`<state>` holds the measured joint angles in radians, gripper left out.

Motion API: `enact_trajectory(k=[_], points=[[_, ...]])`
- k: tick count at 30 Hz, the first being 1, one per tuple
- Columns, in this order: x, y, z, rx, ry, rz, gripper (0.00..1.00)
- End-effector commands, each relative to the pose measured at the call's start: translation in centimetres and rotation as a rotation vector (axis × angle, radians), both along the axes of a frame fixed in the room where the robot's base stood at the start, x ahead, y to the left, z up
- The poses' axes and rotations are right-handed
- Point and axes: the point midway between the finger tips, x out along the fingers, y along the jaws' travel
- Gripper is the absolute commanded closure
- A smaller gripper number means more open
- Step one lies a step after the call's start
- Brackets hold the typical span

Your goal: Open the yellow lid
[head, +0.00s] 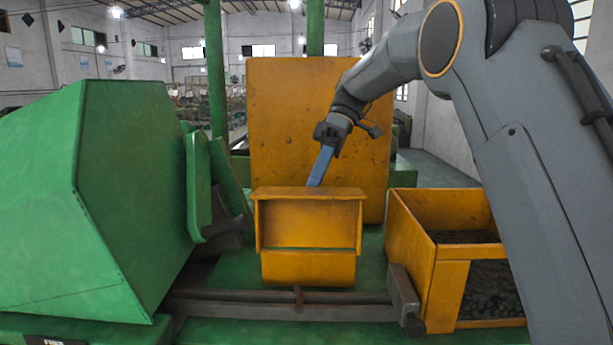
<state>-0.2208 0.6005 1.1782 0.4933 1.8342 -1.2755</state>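A large worn yellow panel (285,125) stands upright behind the middle of the machine. In front of it is a smaller yellow housing (308,268) with a projecting top edge and a recessed front face. I cannot tell for sure which yellow part is the lid. My gripper (319,170) points down from the upper right, in front of the large panel and just above or behind the smaller housing's top edge. Its fingers appear as one blue-grey strip, so the gap between them does not show. Whether the tip touches the housing is unclear. I see nothing held.
A large green machine cover (95,200) fills the left side. A yellow bin (415,240) holding dark small parts stands at the right, partly behind my arm. A dark horizontal bar (280,303) runs below the housing. A green post (216,70) rises behind.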

Motion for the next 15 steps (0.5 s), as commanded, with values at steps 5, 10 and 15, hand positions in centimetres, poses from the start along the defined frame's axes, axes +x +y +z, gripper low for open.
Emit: enact_trajectory(k=[5,10,15], points=[[0.7,-0.4,-1.2,-0.007,0.089,-0.007,1.0],[1.1,-0.6,-1.5,-0.01,0.13,-0.012,1.0],[1.3,-0.7,-1.7,-0.011,0.146,-0.014,1.0]])
